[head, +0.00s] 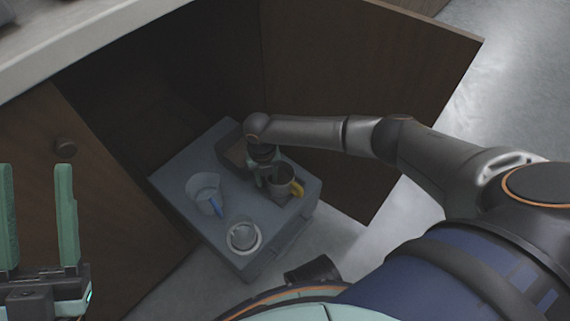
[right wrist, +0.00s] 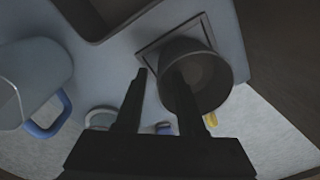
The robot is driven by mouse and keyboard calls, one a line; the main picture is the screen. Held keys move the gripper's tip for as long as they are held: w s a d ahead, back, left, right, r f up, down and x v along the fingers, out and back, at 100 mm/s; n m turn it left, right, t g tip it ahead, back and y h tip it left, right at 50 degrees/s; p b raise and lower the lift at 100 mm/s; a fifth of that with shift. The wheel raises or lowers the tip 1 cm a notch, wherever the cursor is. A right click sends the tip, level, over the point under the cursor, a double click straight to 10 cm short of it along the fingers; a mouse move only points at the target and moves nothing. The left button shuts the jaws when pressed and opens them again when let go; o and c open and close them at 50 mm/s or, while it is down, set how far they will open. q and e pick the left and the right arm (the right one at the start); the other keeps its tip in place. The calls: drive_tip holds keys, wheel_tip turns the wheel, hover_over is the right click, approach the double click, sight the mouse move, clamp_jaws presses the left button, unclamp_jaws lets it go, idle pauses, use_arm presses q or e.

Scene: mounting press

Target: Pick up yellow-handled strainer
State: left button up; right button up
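The yellow-handled strainer (head: 284,181) is a grey-brown cup shape standing upright near the right edge of a grey pull-out tray (head: 243,265). Its yellow handle (head: 298,188) points right. In the right wrist view the strainer (right wrist: 216,80) shows its dark round opening, with a bit of yellow handle below. My right gripper (head: 266,179) is lowered at the strainer's left side. In the wrist view its fingers (right wrist: 160,72) are apart, one left of the rim and one overlapping the opening; contact is unclear. My left gripper (head: 38,210) is open and empty at far left.
A clear jug with a blue handle (head: 203,188) stands left on the tray, and a round white-rimmed item (head: 243,237) sits near its front. A dark recess is behind my right gripper. Brown cabinet doors (head: 370,80) flank the tray.

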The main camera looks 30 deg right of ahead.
drive_tip(key=shift+r, duration=0.1)
drive_tip(key=shift+c, duration=0.3)
clamp_jaws()
idle(0.9)
